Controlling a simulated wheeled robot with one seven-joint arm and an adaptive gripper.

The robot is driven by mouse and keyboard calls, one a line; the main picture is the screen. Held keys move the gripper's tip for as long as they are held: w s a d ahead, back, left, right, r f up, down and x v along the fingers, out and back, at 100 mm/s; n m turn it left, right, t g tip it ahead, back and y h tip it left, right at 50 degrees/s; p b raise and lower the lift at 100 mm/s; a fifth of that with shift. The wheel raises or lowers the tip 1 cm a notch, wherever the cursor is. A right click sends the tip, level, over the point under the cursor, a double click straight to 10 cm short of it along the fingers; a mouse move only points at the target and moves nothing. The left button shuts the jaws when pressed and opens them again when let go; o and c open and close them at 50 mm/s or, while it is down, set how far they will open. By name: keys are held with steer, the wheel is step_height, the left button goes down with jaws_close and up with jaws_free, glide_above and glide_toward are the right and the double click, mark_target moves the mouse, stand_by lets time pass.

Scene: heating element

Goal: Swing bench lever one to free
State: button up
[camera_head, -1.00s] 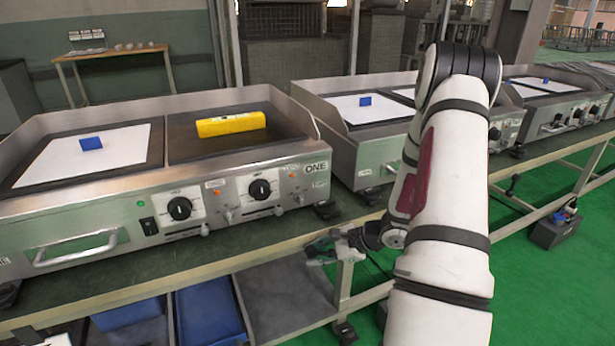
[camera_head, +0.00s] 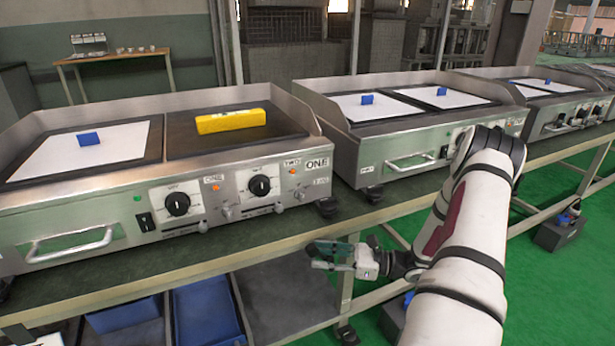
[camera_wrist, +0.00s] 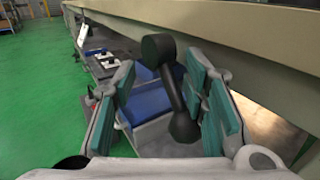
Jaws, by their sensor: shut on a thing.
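A black bench lever with a round knob (camera_wrist: 158,48) shows in the wrist view, below the bench's front edge. Its thin shaft leans between the teal pads of my gripper (camera_wrist: 163,88), and its thick lower end is near the right-hand pads. My gripper is shut on the lever, though a gap shows beside the left-hand pad. In the head view my gripper (camera_head: 335,254) is at the front edge of the bench (camera_head: 275,233), below the right end of griddle one (camera_head: 322,188). I cannot make out the lever there.
Griddle one carries a yellow block (camera_head: 231,121) and a blue block (camera_head: 89,139). A second griddle (camera_head: 348,170) stands to its right. Blue bins (camera_head: 207,310) sit on the shelf below.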

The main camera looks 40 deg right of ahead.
steer(key=p+v, duration=0.2)
steer(key=v, duration=0.9)
steer(key=a+r+n+g+p, duration=0.4)
steer(key=a+r, duration=0.2)
steer(key=r, duration=0.4)
steer(key=a+r+n+g+h+p, duration=0.1)
steer(key=a+r+n+g+p, duration=0.3)
steer(key=r, duration=0.7)
steer(key=a+r+n+g+h+p, duration=0.1)
steer(key=a+r+n+g+p, duration=0.4)
steer(key=a+r, duration=0.4)
steer(key=shift+w+r+n, duration=0.3)
steer(key=shift+r+n, duration=0.4)
steer(key=shift+r, duration=0.35)
